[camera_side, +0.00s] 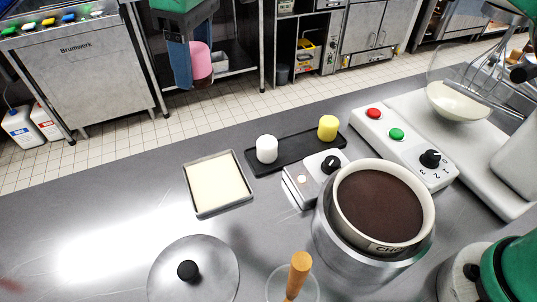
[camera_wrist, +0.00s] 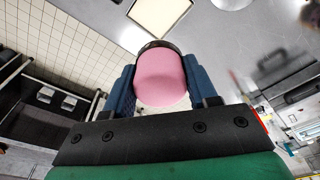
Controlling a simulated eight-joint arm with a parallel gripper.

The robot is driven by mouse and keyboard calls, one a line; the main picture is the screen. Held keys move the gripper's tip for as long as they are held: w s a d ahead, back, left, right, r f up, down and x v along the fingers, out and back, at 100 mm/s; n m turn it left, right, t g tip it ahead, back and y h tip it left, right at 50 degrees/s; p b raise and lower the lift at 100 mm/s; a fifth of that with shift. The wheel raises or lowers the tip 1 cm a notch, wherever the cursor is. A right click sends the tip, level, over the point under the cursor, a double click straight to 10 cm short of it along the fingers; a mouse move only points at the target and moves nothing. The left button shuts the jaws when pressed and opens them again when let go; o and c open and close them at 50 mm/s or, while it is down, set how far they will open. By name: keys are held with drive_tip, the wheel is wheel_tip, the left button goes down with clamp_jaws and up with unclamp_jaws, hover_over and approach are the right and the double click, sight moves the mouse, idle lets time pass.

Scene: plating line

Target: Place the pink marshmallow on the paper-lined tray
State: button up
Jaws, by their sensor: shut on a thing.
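The pink marshmallow (camera_side: 201,62) is held high at the upper left of the side view, with a dark brown coating on its lower end. My gripper (camera_side: 192,72) is shut on it, with blue fingers on either side. In the wrist view the marshmallow (camera_wrist: 162,80) sits between both fingers, its dark end pointing away from me. The paper-lined tray (camera_side: 188,190) lies on the grey counter, shallow and empty, with a pale lining. My gripper is well above and behind the tray in the side view, apart from it.
A black tray (camera_side: 287,153) holds a white marshmallow (camera_side: 266,149) and a yellow one (camera_side: 328,127). Right of it stand a pot of dark chocolate (camera_side: 380,205), a button panel (camera_side: 405,145) and a mixer bowl (camera_side: 458,103). A metal lid (camera_side: 215,275) lies in front. The counter's left is clear.

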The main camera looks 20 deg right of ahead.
sight(215, 180)
drive_tip(key=shift+w+a+f, duration=0.25)
drive_tip(key=shift+a+f, duration=0.1)
drive_tip(key=shift+f, duration=0.15)
wheel_tip(215, 180, down, 20)
drive_tip(key=shift+r, duration=0.1)
drive_tip(key=o, duration=0.7)
